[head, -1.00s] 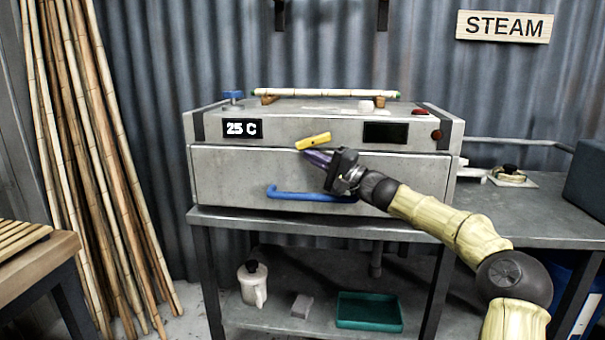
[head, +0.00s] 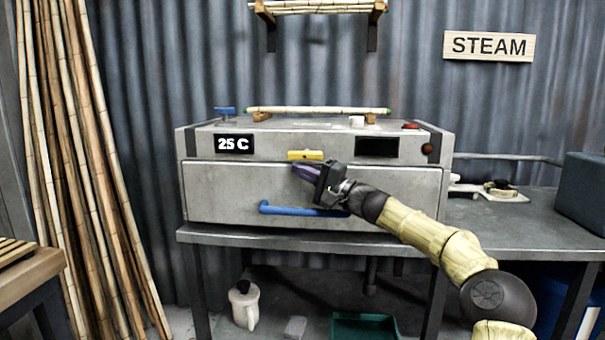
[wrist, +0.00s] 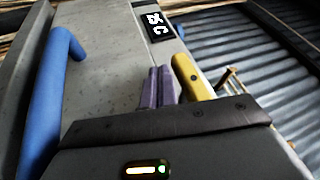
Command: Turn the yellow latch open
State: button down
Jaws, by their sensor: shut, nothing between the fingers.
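The yellow latch (head: 305,155) is on the front of the grey steam box (head: 225,190), at the seam above its door. It lies about level in the head view. My gripper (head: 299,171) is shut and empty, with its purple fingertips just below the latch. In the wrist view the shut fingers (wrist: 159,86) stand beside the latch (wrist: 186,76). I cannot tell whether they touch it. The blue door handle (head: 300,210) is below my gripper, and the door looks closed.
The display (head: 234,144) reads 25 C. A bamboo pole (head: 318,110) lies on top of the box. Tall poles (head: 75,170) lean at the left. A white jug (head: 244,305) and a green tray (head: 364,328) are under the bench. The bench's right side (head: 500,225) has free room.

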jog(key=v, duration=1.7)
jog(key=shift+s, duration=0.15)
jog(key=shift+d, duration=0.1)
